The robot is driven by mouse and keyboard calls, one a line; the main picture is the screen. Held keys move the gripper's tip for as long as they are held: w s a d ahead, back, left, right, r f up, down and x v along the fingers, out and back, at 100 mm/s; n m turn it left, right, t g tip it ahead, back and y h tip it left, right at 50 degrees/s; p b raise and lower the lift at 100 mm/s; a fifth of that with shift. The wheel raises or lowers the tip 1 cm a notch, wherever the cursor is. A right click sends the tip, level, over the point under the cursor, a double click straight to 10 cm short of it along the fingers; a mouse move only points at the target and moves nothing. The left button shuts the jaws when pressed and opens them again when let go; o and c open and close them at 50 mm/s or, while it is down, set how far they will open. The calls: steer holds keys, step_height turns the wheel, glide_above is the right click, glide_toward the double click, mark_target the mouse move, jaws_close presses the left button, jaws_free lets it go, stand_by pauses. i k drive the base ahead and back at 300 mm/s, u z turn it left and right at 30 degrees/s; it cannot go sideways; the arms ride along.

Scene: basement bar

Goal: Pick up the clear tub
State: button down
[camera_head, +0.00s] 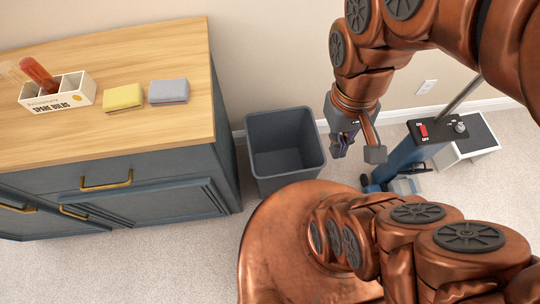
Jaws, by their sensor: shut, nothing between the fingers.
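I cannot make out a clear tub for certain in the head view. My gripper (357,152) hangs at the upper right, pointing down. It is shut and empty, to the right of a dark grey open bin (262,160) on the floor, and is apart from the counter. A small greyish piece (405,186) shows on the floor beyond my arm, by the foot of a blue upright appliance; it is too small to identify.
The blue appliance (395,158) and a white box-like unit (475,140) stand at right. Carpet is clear at bottom left.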

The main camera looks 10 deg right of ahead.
mark_target(404, 184)
steer(key=z, duration=0.25)
steer(key=k, duration=0.2)
steer(key=u, duration=1.2)
steer(key=k, duration=1.1)
steer(key=z, duration=0.05)
